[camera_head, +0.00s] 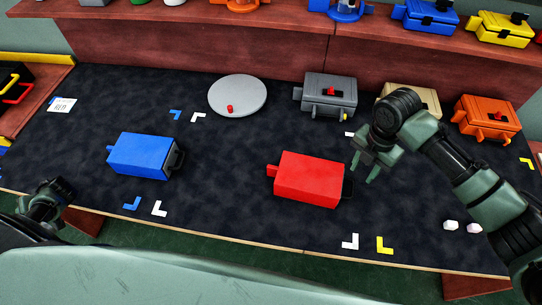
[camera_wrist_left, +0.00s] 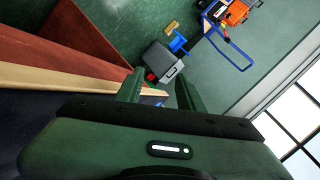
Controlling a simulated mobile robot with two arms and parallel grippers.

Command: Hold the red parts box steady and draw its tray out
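The red parts box (camera_head: 309,179) sits on the dark mat in the middle of the head view. A small red tab sticks out at its left end, and a black handle (camera_head: 348,188) shows at its right end. No opened tray is visible. My right gripper (camera_head: 364,172) is open and empty, just right of and above the handle, apart from the box. My left gripper is at the far left near the table's front edge, well away from the box. In the left wrist view its two fingers (camera_wrist_left: 159,86) stand apart with nothing between them.
A similar blue box (camera_head: 140,156) lies to the left. A grey disc (camera_head: 237,96), a grey box (camera_head: 330,93) and an orange box (camera_head: 487,117) stand behind. White lumps (camera_head: 451,225) lie at the right. The mat between the blue and red boxes is clear.

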